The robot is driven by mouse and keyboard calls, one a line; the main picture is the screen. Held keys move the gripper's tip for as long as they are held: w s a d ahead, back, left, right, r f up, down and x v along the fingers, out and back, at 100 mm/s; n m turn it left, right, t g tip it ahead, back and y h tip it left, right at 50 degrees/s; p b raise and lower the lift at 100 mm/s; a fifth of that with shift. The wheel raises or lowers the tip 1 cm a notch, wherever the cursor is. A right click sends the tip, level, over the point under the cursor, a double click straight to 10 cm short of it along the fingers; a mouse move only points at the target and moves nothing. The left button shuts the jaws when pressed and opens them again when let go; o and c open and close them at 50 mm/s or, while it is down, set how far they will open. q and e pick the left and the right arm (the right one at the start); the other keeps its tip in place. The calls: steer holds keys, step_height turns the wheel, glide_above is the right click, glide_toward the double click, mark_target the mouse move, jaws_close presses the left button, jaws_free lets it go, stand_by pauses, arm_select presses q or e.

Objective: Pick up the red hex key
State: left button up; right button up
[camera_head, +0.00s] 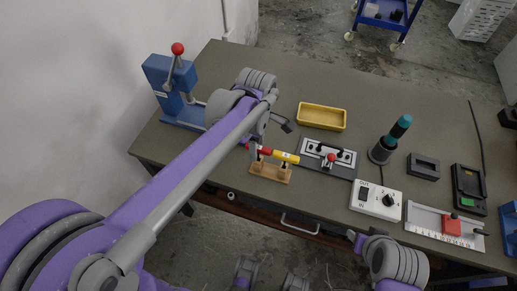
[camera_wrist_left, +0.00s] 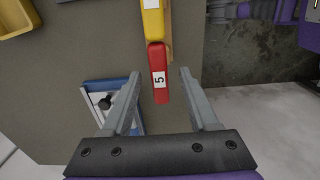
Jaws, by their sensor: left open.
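The red hex key (camera_head: 265,151) has a red handle and lies next to a yellow-handled one (camera_head: 285,157) at a small wooden stand (camera_head: 270,172). In the left wrist view its red handle (camera_wrist_left: 158,72) bears a white label reading 5. My left gripper (camera_wrist_left: 160,82) is open, with its fingers on either side of the red handle in the picture. Gaps show on both sides, and I cannot tell the depth between fingers and handle. In the head view my left gripper (camera_head: 270,134) is just behind the stand, partly hidden by my arm. My right gripper does not show clearly.
A black plate with a red knob (camera_head: 328,158) stands right of the stand. A yellow tray (camera_head: 322,116) lies behind it. A blue press (camera_head: 171,88) stands at the back left. A white switch box (camera_head: 376,200) and other devices fill the right side.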

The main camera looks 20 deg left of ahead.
arm_select(q)
step_height(320, 180, down, 2)
steer(key=shift+f, duration=0.15)
jaws_close()
stand_by(0.3)
